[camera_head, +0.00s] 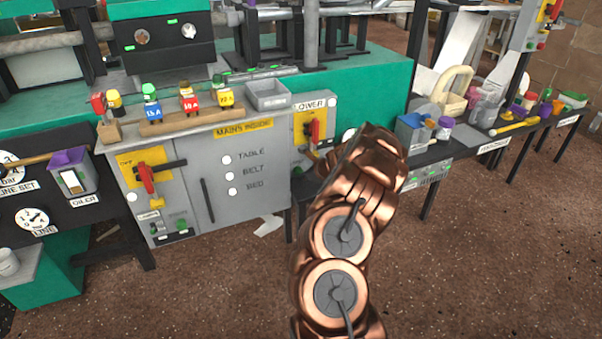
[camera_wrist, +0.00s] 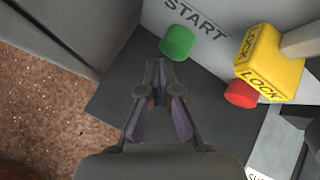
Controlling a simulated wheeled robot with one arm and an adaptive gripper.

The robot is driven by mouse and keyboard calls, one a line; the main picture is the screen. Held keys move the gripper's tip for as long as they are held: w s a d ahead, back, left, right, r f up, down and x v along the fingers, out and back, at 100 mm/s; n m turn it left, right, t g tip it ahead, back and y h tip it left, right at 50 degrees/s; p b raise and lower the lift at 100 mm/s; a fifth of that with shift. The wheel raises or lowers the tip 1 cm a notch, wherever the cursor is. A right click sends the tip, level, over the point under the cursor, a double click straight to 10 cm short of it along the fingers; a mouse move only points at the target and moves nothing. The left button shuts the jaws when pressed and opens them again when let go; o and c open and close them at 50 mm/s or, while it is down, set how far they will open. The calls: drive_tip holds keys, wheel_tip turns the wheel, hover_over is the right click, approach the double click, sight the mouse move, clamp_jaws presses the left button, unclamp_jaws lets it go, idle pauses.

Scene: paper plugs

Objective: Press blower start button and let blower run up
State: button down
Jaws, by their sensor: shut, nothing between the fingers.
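The green start button (camera_wrist: 177,43) sticks out of a light grey panel below the word START (camera_wrist: 197,18) in the wrist view. My gripper (camera_wrist: 157,70) is shut and empty, its fingertips just below the green button in the picture. I cannot tell whether the tips touch it. A red button (camera_wrist: 241,94) sits to the right, partly under a yellow LOCK block (camera_wrist: 270,62). In the head view the grey blower box (camera_head: 330,106) has a red handle on a yellow plate (camera_head: 300,122). My arm hides the gripper there.
The grey mains cabinet (camera_head: 213,157) stands left of the blower box, with a tray (camera_head: 268,94) and colored plugs on top. To the right, a dark bench (camera_head: 465,135) carries cups and containers. The brown floor in front is mostly open.

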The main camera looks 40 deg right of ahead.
drive_tip(key=shift+w+d+p, duration=0.15)
drive_tip(key=shift+w+p, duration=0.2)
drive_tip(key=shift+w, duration=0.15)
idle(0.8)
drive_tip(key=shift+s, duration=0.15)
idle(0.3)
drive_tip(key=shift+s+a, duration=0.3)
drive_tip(key=shift+s, duration=0.45)
drive_tip(key=shift+s+a+r+p, duration=0.1)
drive_tip(key=shift+s+a+p, duration=0.15)
drive_tip(key=shift+s, duration=0.3)
drive_tip(key=shift+s+a+p, duration=0.1)
drive_tip(key=shift+s+p, duration=0.2)
drive_tip(key=shift+s, duration=0.25)
drive_tip(key=shift+s+a+p, duration=0.2)
drive_tip(key=shift+s+a, duration=0.05)
drive_tip(key=shift+s, duration=0.4)
drive_tip(key=shift+s+a+p, duration=0.2)
drive_tip(key=shift+s, duration=0.4)
